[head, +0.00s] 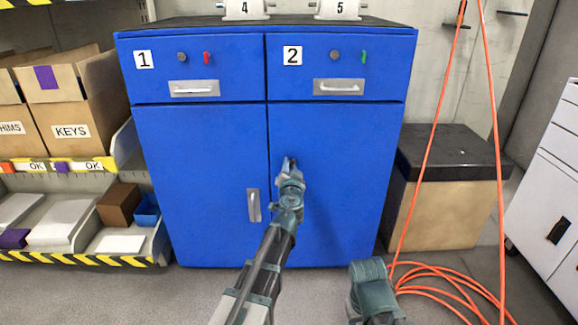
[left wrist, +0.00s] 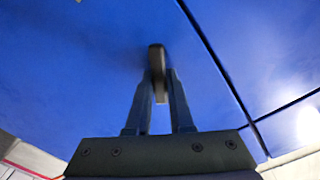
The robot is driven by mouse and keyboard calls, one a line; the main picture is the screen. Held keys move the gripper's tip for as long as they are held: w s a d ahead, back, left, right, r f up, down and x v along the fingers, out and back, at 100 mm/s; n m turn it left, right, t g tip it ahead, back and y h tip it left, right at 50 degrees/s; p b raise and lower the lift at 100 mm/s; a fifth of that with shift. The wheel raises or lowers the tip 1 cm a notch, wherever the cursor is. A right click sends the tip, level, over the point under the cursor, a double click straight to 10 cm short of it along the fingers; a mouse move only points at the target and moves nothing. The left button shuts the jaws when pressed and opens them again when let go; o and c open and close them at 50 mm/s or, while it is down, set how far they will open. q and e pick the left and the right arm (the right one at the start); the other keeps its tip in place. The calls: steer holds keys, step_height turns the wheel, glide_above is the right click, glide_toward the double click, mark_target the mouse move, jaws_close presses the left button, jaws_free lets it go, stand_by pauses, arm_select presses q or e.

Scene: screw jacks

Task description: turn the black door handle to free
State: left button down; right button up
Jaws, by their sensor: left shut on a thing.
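The black door handle (left wrist: 156,57) sits on the blue door in the left wrist view. It is a short dark bar, standing roughly upright in that picture. My left gripper (left wrist: 159,84) is shut on it, with one finger on each side. In the head view the left gripper (head: 289,167) is at the upper left part of the cabinet's right door (head: 340,180), and it mostly hides the handle. My right gripper is not in view; only part of my right arm shows at the bottom.
The blue cabinet (head: 200,180) has two drawers above, labelled 1 and 2, and a grey pull (head: 254,205) on its left door. Shelves with boxes (head: 65,100) stand left. A black-topped box (head: 440,190) and an orange hose (head: 440,275) are right.

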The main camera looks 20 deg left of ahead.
arm_select(q)
steer(key=m, duration=0.5)
steer(key=shift+d+f+m, duration=0.2)
steer(key=shift+f+m, duration=0.05)
steer(key=shift+m, duration=0.05)
steer(key=m, duration=0.5)
steer(key=shift+f+b, duration=0.2)
steer(key=shift+b, duration=0.2)
steer(key=shift+m, duration=0.4)
steer(key=c, duration=0.8)
jaws_free()
steer(key=v, duration=1.3)
steer(key=shift+s+d, duration=0.15)
steer(key=shift+s, duration=0.15)
